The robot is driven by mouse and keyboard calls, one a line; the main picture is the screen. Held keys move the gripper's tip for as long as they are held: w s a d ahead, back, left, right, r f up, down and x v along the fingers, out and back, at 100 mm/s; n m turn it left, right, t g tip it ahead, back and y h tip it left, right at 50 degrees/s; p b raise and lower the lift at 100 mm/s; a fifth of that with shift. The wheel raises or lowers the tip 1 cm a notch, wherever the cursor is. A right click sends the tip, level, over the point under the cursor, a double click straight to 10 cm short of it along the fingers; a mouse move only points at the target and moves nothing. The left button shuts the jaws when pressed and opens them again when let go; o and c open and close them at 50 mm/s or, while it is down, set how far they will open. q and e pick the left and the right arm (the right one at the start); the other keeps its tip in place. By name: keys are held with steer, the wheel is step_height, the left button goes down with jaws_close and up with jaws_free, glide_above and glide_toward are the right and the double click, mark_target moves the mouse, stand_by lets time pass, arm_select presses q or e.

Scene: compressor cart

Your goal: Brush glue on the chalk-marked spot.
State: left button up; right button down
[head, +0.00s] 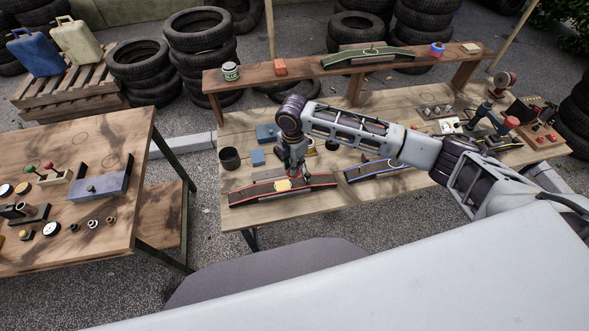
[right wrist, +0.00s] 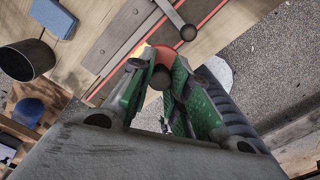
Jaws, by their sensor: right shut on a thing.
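My right gripper (head: 297,168) is low over the front workbench, at the red-edged dark strip (head: 245,193). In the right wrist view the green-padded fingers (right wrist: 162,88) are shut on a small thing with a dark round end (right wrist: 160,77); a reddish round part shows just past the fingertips. I cannot tell whether it is a brush. A yellow patch (head: 283,185) lies on the strip below the gripper. I cannot make out a chalk mark. A white and green tin (head: 230,71) stands on the raised shelf. My left gripper is out of view.
A blue-edged strip (head: 375,171) lies right of the gripper, and a green-edged strip (head: 368,58) is on the shelf. A dark cup (head: 230,158) and blue blocks (head: 258,157) stand at the bench's left. Tools crowd its right end. A separate table (head: 120,150) stands left, across a gap.

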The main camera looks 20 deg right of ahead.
steer(key=shift+s+a+r, duration=0.1)
steer(key=shift+r, duration=1)
